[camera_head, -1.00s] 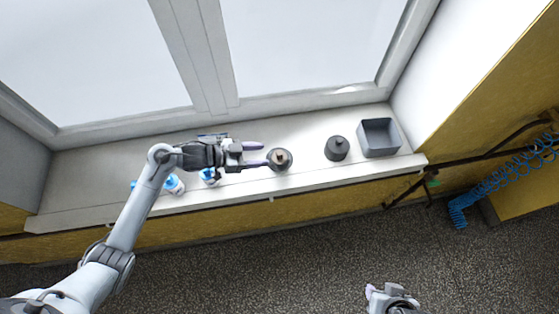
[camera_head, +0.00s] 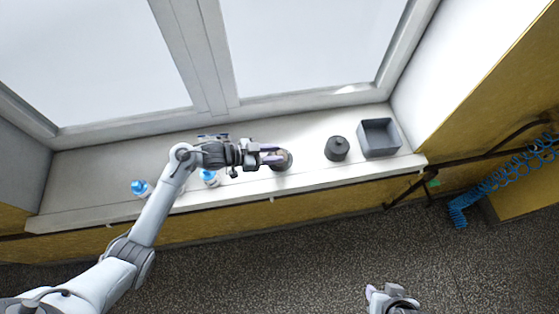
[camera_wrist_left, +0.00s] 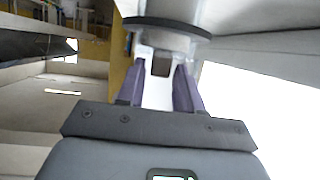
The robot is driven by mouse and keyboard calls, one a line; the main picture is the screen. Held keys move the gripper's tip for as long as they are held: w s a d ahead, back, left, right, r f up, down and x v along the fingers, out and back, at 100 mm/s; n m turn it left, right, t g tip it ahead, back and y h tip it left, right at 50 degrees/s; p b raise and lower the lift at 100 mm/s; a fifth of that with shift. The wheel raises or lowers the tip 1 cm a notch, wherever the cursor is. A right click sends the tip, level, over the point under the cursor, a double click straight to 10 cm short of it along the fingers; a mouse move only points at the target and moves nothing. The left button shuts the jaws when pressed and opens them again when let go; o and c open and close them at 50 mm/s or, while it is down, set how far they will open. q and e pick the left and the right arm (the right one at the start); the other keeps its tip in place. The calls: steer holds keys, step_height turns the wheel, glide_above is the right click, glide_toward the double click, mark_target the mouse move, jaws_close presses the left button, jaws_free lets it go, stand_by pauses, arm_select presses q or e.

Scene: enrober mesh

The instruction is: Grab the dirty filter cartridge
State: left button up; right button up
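A round grey cartridge (camera_head: 285,160) stands on the sill, its top mostly hidden by my left fingers; I take it as the dirty filter cartridge. My left gripper (camera_head: 275,154) reaches it from the left. In the left wrist view the cartridge's wide dark flange (camera_wrist_left: 165,28) is beyond the fingertips (camera_wrist_left: 160,70). A small dark stub and a pale part of it show between the two purple fingers. The fingers are apart, one on each side; I cannot tell whether they press on it. My right gripper (camera_head: 390,297) is low over the floor, away from the sill.
A dark round item with a knob (camera_head: 337,148) stands to the right on the sill, beside an open grey bin (camera_head: 379,138). Blue-and-white items (camera_head: 140,188) (camera_head: 209,177) are to the left, partly behind my arm. The window stands behind. A blue coiled hose (camera_head: 490,188) hangs at the right.

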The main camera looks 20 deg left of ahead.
arm_select(q)
jaws_close()
